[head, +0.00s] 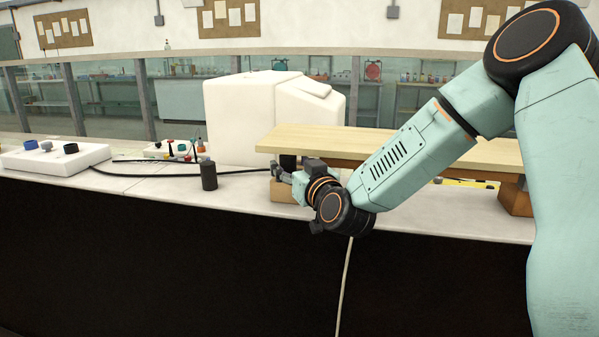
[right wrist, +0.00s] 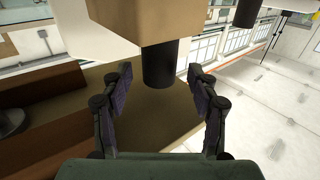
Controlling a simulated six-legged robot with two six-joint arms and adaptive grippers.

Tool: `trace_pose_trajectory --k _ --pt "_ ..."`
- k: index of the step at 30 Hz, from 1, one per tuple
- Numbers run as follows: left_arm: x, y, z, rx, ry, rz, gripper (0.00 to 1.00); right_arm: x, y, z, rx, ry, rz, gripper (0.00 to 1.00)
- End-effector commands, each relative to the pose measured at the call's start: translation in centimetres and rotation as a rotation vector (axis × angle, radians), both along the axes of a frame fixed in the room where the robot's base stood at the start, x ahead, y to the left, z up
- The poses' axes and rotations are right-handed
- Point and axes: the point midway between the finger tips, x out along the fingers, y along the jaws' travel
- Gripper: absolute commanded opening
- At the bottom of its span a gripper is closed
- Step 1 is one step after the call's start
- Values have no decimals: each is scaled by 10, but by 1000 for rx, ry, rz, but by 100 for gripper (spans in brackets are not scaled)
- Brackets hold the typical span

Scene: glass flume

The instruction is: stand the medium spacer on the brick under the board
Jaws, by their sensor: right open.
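A black cylindrical spacer (right wrist: 159,66) stands on the tan brick (right wrist: 156,18) in the right wrist view, which is upside down. In the head view it is a dark shape (head: 288,162) under the wooden board (head: 400,144), above the brick (head: 285,191). I cannot tell whether its top touches the board. My right gripper (head: 281,173) is open at the board's left end; in the wrist view its fingers (right wrist: 160,74) lie either side of the spacer, with gaps. Another black cylinder (head: 209,176) stands on the bench to the left. My left gripper is not in view.
A big white block (head: 240,115) stands behind the board. A control box (head: 45,159) and a black cable (head: 135,174) lie at the left. The bench's front edge is close to the gripper.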

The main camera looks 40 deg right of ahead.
Motion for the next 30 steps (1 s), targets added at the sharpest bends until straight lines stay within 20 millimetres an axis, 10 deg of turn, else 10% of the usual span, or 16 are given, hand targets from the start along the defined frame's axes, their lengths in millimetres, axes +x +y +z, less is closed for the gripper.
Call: trace_pose_trajectory --k 13,30 --pt "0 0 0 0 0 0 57 -43 8 0 4 0 -4 61" --pt "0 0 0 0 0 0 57 -50 11 0 0 -1 -1 61"
